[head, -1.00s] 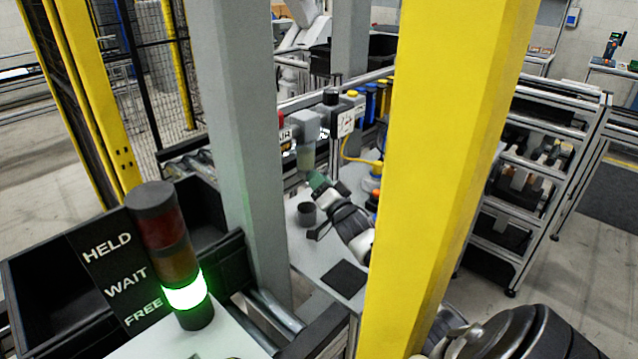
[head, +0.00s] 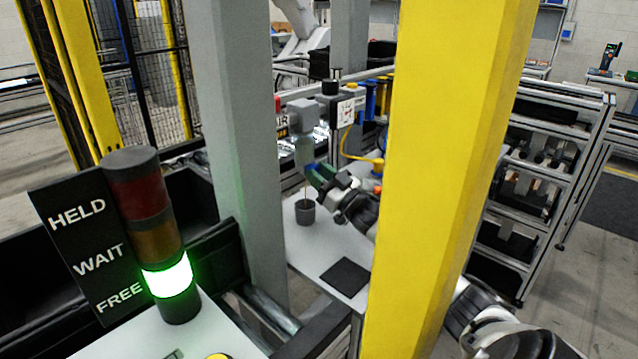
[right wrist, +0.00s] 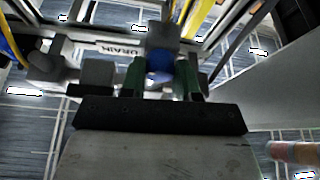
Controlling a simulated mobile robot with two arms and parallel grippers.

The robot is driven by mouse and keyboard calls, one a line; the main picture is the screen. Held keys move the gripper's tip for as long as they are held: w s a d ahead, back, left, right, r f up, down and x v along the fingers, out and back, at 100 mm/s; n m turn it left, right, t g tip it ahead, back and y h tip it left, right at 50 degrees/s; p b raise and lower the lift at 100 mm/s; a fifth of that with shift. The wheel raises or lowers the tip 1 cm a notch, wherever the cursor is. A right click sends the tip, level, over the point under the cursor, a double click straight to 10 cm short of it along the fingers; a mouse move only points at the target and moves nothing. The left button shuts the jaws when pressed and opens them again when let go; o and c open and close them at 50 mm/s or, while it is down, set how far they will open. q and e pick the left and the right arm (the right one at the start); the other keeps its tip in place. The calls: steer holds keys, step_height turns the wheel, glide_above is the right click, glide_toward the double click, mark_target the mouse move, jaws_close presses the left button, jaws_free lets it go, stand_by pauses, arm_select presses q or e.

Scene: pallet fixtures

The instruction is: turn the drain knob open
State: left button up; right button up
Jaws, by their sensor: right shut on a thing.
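The drain knob (right wrist: 158,77) shows as a blue piece between my green fingertips in the right wrist view, partly hidden by them. A "DRAIN" label (right wrist: 117,48) is just beyond it. My right gripper (right wrist: 160,80) is shut on the knob. In the head view, my right gripper (head: 314,173) is at the lower end of a clear bowl (head: 303,150) under a grey block (head: 303,112). The knob is hard to make out there. A thin brownish line runs from below the bowl to a grey cup (head: 305,213). My left gripper is not in view.
A grey post (head: 240,150) and a wide yellow post (head: 445,150) stand in front of the bench (head: 312,262). A dark square pad (head: 345,276) lies on it. A signal tower (head: 150,235) with its green lamp lit is at front left, beside a HELD/WAIT/FREE sign (head: 88,245).

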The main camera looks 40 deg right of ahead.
steer(key=shift+d+n+g+y+b, duration=0.1)
steer(key=shift+n+g+y+b, duration=0.55)
steer(key=shift+n, duration=1.1)
steer(key=shift+d+n+g+y+b, duration=0.15)
steer(key=shift+n+y+b, duration=0.2)
steer(key=shift+n+y, duration=1.05)
steer(key=shift+a+n+g+y+b, duration=0.1)
steer(key=shift+n+g+y+b, duration=0.35)
steer(key=shift+n, duration=2)
steer(key=o, duration=0.9)
steer(key=shift+d, duration=0.1)
